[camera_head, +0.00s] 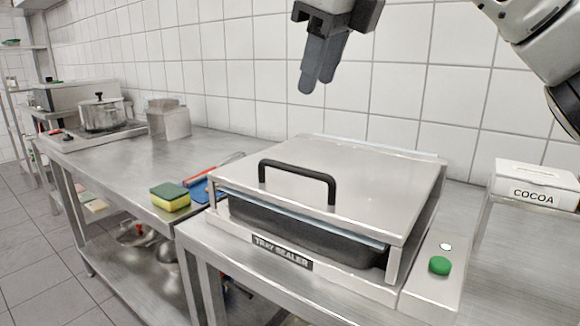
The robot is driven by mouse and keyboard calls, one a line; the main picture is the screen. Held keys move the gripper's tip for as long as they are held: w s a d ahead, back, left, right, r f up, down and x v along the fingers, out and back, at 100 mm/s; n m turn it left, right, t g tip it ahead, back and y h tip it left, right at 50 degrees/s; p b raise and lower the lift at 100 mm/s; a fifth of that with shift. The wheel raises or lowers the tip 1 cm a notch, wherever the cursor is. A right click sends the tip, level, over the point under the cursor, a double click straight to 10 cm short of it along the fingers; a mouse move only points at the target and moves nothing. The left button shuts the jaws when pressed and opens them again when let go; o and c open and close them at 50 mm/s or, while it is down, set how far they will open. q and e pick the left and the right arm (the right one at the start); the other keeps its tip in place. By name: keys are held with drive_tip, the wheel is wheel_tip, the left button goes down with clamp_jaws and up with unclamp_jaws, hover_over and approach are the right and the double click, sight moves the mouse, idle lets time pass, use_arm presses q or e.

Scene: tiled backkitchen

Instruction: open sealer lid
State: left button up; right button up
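The tray sealer (283,251) stands on a steel table in the middle of the head view. Its flat steel lid (370,185) is down, with a narrow gap at the front where a dark tray (300,231) shows. A black bar handle (297,172) stands up near the lid's front left edge. My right gripper (312,88) hangs above and behind the handle, fingers pointing down and apart from the lid. Its two dark fingers look close together and hold nothing visible; the gap between them is hard to judge. My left gripper is out of view.
A green button (439,265) sits on the sealer's right side. A cocoa box (536,185) stands at the right. A sponge (170,196) and a red-handled whisk (207,173) lie to the left. A pot (101,114) stands farther back. The tiled wall is behind.

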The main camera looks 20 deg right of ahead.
sight(291, 166)
drive_tip(key=b+x, duration=0.2)
drive_tip(key=x, duration=1.2)
drive_tip(key=shift+a+f, duration=0.1)
drive_tip(key=shift+w+f, duration=0.2)
drive_tip(key=shift+f, duration=0.25)
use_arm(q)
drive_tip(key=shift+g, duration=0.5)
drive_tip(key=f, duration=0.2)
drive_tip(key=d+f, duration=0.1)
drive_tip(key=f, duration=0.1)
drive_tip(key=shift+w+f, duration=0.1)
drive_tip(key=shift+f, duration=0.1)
use_arm(e)
clamp_jaws()
